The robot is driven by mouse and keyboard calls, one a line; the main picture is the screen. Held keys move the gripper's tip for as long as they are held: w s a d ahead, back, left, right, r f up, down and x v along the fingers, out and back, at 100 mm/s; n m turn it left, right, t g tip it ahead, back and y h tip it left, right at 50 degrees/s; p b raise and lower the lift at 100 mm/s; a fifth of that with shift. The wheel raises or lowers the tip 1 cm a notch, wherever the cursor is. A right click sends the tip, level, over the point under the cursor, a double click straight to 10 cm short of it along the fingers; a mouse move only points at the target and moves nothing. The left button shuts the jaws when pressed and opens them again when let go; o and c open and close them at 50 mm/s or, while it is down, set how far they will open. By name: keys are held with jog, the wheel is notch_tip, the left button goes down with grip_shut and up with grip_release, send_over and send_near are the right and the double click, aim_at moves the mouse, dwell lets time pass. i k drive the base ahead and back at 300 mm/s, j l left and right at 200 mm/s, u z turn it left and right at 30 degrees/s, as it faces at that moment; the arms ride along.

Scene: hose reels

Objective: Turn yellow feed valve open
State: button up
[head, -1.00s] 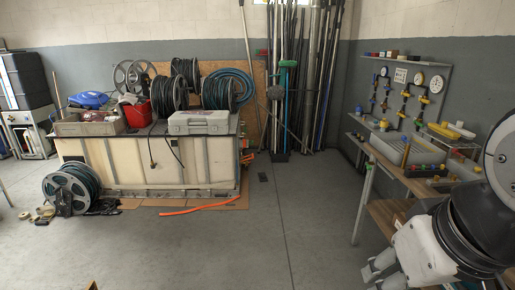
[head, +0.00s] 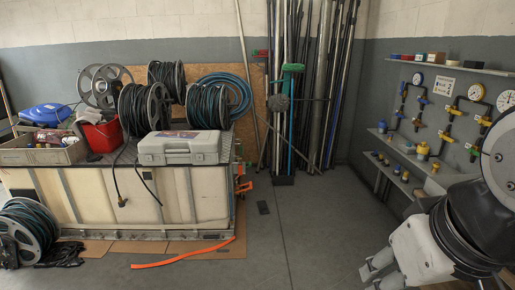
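Pipes with valves are mounted on the grey right wall. One set has a blue valve (head: 424,99) at the top. Yellow valve handles show on the pipes to its right, one higher (head: 455,111) and one lower (head: 445,136). Which one is the feed valve I cannot tell, nor how each handle is turned. Round gauges (head: 476,92) sit above the pipes. My gripper (head: 368,279) is at the lower right edge, well below and in front of the valves, touching none of them. Its finger gap is not clear. My arm hides part of the right side.
A shelf with small yellow fittings (head: 422,151) runs below the valves. A pale cabinet (head: 150,195) with hose reels and a grey case (head: 180,147) stands left. Poles (head: 305,90) lean in the corner.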

aim_at(452, 141)
jog(key=i+z, duration=0.1)
jog(key=i, duration=0.85)
jog(key=i+j+z, duration=0.1)
jog(key=i, duration=0.8)
jog(key=i+j+z, duration=0.2)
jog(key=i+z, duration=0.25)
jog(key=i+j+z, duration=1.25)
jog(key=j+z, duration=0.15)
jog(key=j, duration=0.3)
